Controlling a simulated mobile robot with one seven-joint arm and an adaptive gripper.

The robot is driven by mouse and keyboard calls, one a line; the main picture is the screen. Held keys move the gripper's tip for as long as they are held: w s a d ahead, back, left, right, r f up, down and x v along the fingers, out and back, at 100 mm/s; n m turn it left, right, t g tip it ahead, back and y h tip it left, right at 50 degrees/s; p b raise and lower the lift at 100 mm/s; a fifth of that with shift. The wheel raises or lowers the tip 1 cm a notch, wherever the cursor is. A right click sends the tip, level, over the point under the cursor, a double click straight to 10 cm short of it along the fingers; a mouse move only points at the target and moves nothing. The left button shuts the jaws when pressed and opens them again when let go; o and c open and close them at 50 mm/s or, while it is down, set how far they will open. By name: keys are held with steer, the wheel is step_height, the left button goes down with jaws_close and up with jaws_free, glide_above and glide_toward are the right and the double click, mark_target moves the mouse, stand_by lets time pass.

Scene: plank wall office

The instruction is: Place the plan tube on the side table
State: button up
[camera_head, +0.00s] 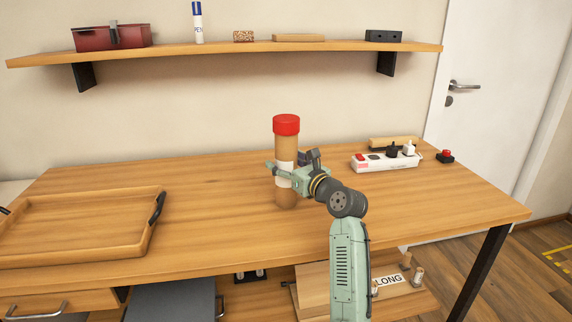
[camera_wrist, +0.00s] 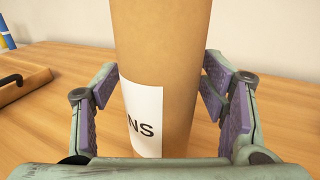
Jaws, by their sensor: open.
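The plan tube (camera_head: 287,146) is a brown cardboard cylinder with a red cap and a white label. It stands upright on the wooden desk (camera_head: 220,190), near its middle. My gripper (camera_head: 282,174) is at about mid-height of the tube, coming from the right. In the wrist view the tube (camera_wrist: 165,60) is between the two open fingers (camera_wrist: 168,108), with the end of its label reading "NS". A gap shows between the tube and the finger pads on each side. I cannot tell which piece of furniture is the side table.
A wooden tray (camera_head: 80,258) with dark handles lies at the desk's left. A wall shelf (camera_head: 230,47) hangs above. The desk between tray and tube is clear.

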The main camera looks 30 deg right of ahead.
steer(key=s+b, duration=0.1)
steer(key=s, duration=1.1)
steer(key=shift+d+b, duration=0.25)
steer(key=shift+b, duration=0.05)
